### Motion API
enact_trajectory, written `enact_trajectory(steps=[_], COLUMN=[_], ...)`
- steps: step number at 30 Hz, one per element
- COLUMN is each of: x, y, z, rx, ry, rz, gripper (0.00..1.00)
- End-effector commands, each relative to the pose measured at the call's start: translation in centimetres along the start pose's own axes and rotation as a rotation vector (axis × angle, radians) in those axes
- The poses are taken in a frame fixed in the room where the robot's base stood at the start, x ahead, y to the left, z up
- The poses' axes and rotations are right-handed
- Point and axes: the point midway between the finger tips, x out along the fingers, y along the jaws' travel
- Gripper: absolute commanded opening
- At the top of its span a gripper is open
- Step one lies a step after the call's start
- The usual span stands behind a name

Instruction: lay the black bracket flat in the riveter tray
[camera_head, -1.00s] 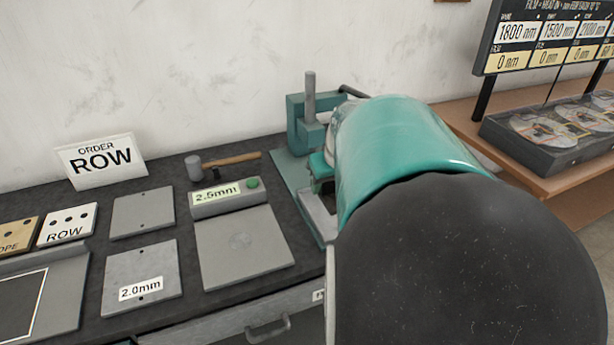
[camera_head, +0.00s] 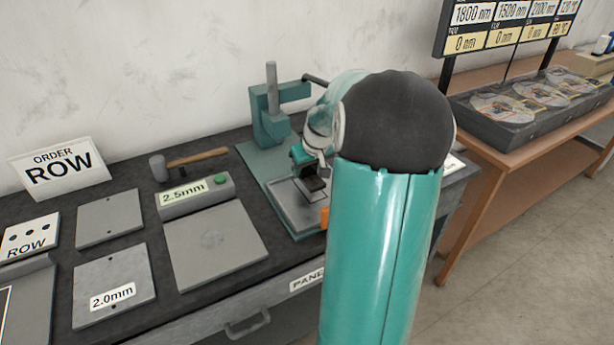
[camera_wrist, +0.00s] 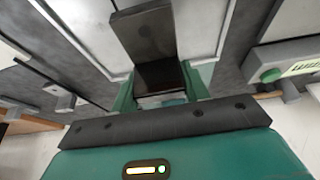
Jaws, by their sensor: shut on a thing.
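The black bracket (camera_wrist: 143,36) shows in the wrist view as a dark plate sticking out from between my fingers, with a bend near the jaws. My gripper (camera_wrist: 160,92) is shut on its near end. In the head view, my gripper (camera_head: 305,160) points down above the riveter tray, and the dark bracket (camera_head: 314,184) shows just below it. The riveter tray (camera_head: 289,209) is a grey, low-rimmed tray in front of the teal riveter (camera_head: 267,118). Its pale floor also lies behind the bracket in the wrist view (camera_wrist: 197,28). I cannot tell whether the bracket touches the tray.
A 2.5mm block with a green button (camera_head: 194,194) and a grey plate (camera_head: 216,245) stand left of the tray. A hammer (camera_head: 190,162) lies behind them. An orange part (camera_head: 325,218) is at the tray's right. A brown table (camera_head: 500,140) stands at right.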

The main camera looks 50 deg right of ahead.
Motion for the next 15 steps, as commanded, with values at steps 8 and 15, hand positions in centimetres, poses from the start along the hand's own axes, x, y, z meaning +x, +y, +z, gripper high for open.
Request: enact_trajectory(steps=[8,15], x=[3.0,3.7], y=[0.5,0.5], z=[0.8,1.0], rx=[0.001,0.000], ry=[-0.002,0.001], rz=[-0.001,0.001], gripper=[0.13,0.13])
